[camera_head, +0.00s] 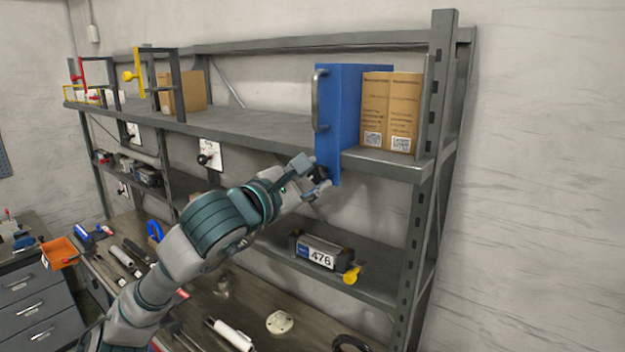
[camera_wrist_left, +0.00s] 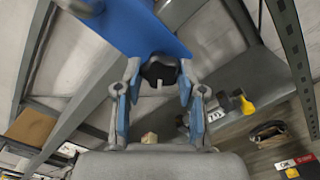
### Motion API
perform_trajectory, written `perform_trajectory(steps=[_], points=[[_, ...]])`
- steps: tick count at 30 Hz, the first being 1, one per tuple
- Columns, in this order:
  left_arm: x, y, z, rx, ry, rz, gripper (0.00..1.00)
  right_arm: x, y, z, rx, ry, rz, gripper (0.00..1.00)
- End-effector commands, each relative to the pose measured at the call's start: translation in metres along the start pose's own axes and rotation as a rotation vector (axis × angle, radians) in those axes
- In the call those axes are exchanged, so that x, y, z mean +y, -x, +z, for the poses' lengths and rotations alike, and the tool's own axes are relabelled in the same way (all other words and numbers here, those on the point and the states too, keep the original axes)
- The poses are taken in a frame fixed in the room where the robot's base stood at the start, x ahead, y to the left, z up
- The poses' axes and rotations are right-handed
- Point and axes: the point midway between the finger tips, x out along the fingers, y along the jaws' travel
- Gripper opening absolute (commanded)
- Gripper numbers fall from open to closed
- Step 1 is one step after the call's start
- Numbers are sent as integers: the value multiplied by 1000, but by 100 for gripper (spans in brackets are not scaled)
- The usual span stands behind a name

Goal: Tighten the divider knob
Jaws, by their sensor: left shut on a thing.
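The blue divider (camera_head: 338,115) stands upright on the upper shelf, with a grey handle (camera_head: 318,100) on its front side. Its lower part hangs below the shelf edge. A black knob (camera_wrist_left: 160,70) sits at its lower end and is mostly hidden by my gripper in the head view. My left gripper (camera_head: 318,180) is at this lower end, shut on the knob. In the left wrist view its two fingers (camera_wrist_left: 159,78) lie on either side of the knob, below the blue panel (camera_wrist_left: 140,25). My right gripper is not in view.
Cardboard boxes (camera_head: 391,112) stand right of the divider on the upper shelf (camera_head: 250,128). A grey case labelled 476 (camera_head: 318,252) with a yellow part lies on the shelf below my gripper. A rack post (camera_head: 425,200) rises at right. The workbench (camera_head: 270,295) holds tools.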

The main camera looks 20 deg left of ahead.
Motion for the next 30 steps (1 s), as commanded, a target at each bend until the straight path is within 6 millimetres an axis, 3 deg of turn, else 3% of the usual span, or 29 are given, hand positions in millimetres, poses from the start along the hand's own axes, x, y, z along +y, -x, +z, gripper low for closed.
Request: perform_trajectory(steps=[30], points=[[-5, -2, -2, 2, -968, -18, 4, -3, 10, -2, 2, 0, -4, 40]])
